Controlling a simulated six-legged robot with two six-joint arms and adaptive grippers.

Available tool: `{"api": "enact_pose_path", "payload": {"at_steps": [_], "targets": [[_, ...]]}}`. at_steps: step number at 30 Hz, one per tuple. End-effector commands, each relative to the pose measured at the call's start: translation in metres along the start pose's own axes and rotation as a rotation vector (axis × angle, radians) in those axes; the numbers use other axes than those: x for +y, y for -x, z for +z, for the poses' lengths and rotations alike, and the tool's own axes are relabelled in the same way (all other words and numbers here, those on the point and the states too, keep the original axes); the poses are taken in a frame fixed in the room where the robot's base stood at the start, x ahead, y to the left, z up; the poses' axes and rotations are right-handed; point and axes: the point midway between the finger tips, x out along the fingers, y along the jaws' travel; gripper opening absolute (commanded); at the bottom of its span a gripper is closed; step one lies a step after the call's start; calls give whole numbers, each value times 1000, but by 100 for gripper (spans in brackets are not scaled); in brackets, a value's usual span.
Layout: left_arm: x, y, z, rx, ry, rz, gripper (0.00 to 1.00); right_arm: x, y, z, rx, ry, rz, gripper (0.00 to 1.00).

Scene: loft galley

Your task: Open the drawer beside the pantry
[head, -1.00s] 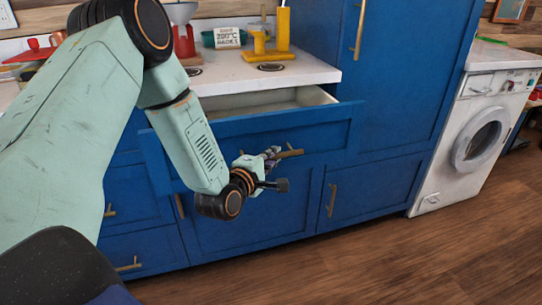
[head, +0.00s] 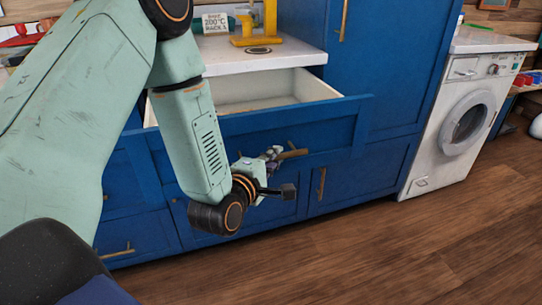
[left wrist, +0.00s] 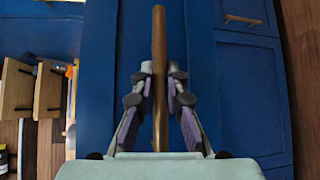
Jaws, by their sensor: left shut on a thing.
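The blue drawer (head: 335,128) beside the tall blue pantry (head: 385,60) stands pulled out, and its pale empty-looking inside (head: 270,92) shows below the white counter. My left gripper (head: 272,155) is at the drawer's front, shut on its brass bar handle (head: 294,153). In the left wrist view the handle (left wrist: 159,60) runs between the two fingers of the left gripper (left wrist: 160,90). My left arm hides the drawer's left part. My right gripper is not in view.
A white washing machine (head: 465,125) stands right of the pantry. A yellow stand (head: 258,32) and a sign (head: 215,23) are on the counter (head: 265,57). Closed blue cupboard doors (head: 345,180) lie below the drawer. The wooden floor (head: 400,250) in front is clear.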

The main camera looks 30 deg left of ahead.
Motion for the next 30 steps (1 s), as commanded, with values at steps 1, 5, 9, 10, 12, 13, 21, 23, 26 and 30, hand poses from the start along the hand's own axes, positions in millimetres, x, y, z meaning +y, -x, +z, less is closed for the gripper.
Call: {"api": "enact_pose_path", "payload": {"at_steps": [1,5,9,10,12,13,21,23,26,30], "targets": [[0,1,2,-2,-2,2,0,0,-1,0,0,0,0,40],[0,3,4,-1,0,2,0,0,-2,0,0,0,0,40],[0,4,4,-1,0,2,0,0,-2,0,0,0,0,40],[0,4,4,-1,0,2,0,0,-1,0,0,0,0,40],[0,4,4,-1,0,2,0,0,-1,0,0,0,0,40],[0,4,4,-1,0,2,0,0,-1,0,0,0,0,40],[-1,5,5,-1,0,1,30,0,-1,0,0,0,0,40],[-1,5,5,-1,0,1,35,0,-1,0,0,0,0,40],[-1,5,5,-1,0,1,36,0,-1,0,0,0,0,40],[-1,5,5,0,0,0,36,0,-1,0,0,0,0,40]]}}
